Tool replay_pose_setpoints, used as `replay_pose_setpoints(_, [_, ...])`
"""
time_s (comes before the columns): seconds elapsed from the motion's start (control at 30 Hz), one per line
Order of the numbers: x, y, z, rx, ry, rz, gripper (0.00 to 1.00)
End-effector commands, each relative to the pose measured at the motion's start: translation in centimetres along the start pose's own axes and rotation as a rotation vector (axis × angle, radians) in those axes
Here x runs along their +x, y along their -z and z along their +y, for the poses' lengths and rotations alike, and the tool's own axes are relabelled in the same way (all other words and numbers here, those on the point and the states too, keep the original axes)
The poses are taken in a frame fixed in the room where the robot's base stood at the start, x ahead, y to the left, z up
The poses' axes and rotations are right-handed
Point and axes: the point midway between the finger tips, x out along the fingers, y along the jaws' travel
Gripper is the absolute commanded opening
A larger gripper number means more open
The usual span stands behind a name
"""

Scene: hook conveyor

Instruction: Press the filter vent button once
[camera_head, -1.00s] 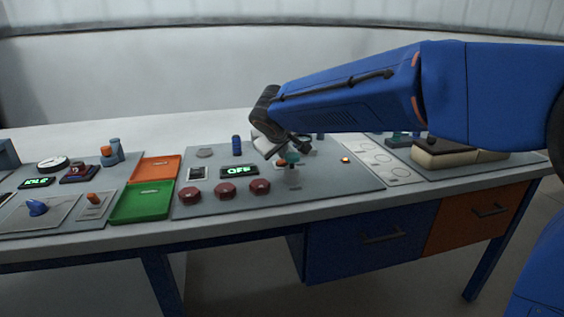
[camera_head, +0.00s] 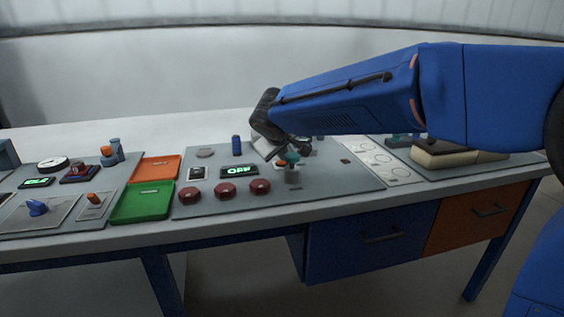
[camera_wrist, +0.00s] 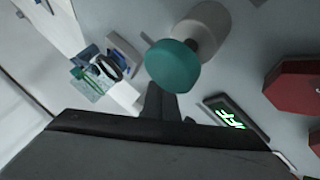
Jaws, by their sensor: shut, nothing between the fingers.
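A button with a round teal cap (camera_head: 290,157) on a grey cylindrical base (camera_head: 292,174) stands on the middle panel. I see no readable label naming it as the filter vent button. In the wrist view the teal cap (camera_wrist: 172,66) and its pale base (camera_wrist: 206,28) are just beyond the fingertips. My gripper (camera_head: 272,153) is shut and empty, close beside the cap in the head view. In the wrist view my gripper (camera_wrist: 160,98) points toward the cap; I cannot tell whether they touch.
A display reading OFF (camera_head: 239,171) and dark red knobs (camera_head: 225,190) lie left of the button. A green tray (camera_head: 143,202) and an orange tray (camera_head: 156,168) stand further left.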

Motion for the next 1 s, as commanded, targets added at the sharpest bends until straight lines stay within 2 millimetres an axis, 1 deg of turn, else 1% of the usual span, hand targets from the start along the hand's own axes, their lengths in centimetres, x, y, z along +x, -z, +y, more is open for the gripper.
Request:
replay_pose_setpoints(0.57, [0.2, -0.1, -0.1, 0.0, 0.0, -0.001, 0.0])
replay_pose_setpoints(1.0, [-1.0, 0.7, 0.7, 0.0, 0.0, 0.0, 0.0])
